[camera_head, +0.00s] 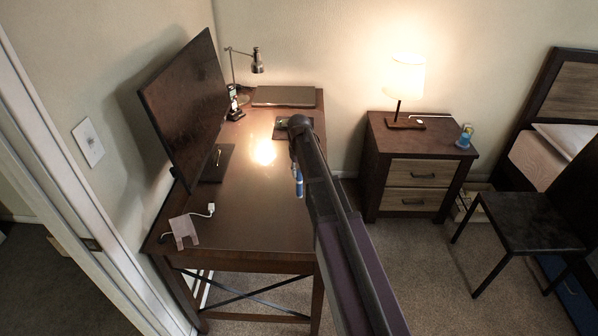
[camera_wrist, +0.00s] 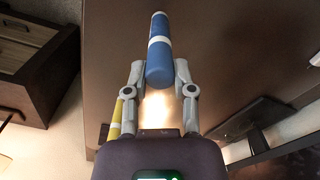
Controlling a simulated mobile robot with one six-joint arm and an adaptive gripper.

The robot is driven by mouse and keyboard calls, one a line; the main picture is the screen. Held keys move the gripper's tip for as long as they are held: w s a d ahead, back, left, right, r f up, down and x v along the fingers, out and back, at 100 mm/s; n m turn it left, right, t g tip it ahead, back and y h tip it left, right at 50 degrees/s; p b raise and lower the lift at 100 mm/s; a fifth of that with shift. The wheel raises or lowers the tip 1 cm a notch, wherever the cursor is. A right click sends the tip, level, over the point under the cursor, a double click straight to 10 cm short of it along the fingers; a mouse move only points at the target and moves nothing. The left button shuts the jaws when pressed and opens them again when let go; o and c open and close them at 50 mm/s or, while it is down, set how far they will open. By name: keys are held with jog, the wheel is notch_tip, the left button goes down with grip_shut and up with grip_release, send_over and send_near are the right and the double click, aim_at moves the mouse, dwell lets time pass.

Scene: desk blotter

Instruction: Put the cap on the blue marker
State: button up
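The blue marker (camera_wrist: 159,62) has a white band and stands lengthwise between my gripper's fingertips in the wrist view. My gripper (camera_wrist: 160,76) is closed against both sides of it. In the head view the blue marker (camera_head: 299,188) hangs roughly upright below the end of my arm, over the desk's right side. Most of my gripper is hidden there by the arm. I cannot make out a separate cap in either view. A yellow object (camera_wrist: 115,118), partly hidden behind the left finger, shows in the wrist view.
A dark pad (camera_head: 281,132) lies partly behind my arm. A nightstand (camera_head: 415,170) stands to the right.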

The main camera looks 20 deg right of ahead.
aim_at(299, 173)
jog(key=o, duration=0.5)
jog(key=shift+r, duration=0.15)
notch_tip(299, 173, up, 9)
jog(key=p, duration=0.9)
jog(key=shift+s+a+f+b, duration=0.15)
jog(key=shift+s+f+b, duration=0.3)
jog(key=shift+s+f, duration=0.2)
jog(key=s+a+f+b, duration=0.1)
jog(key=s+f+b, duration=0.3)
jog(key=s, duration=0.4)
jog(key=s+a+f+b, duration=0.1)
jog(key=s+f+b, duration=0.3)
jog(key=s, duration=0.4)
jog(key=s+a+f+b, duration=0.2)
jog(key=s+f+b, duration=0.2)
jog(key=s, duration=0.4)
jog(key=shift+s+a+f+b, duration=0.1)
jog(key=shift+s+f+b, duration=0.2)
jog(key=shift+s, duration=0.05)
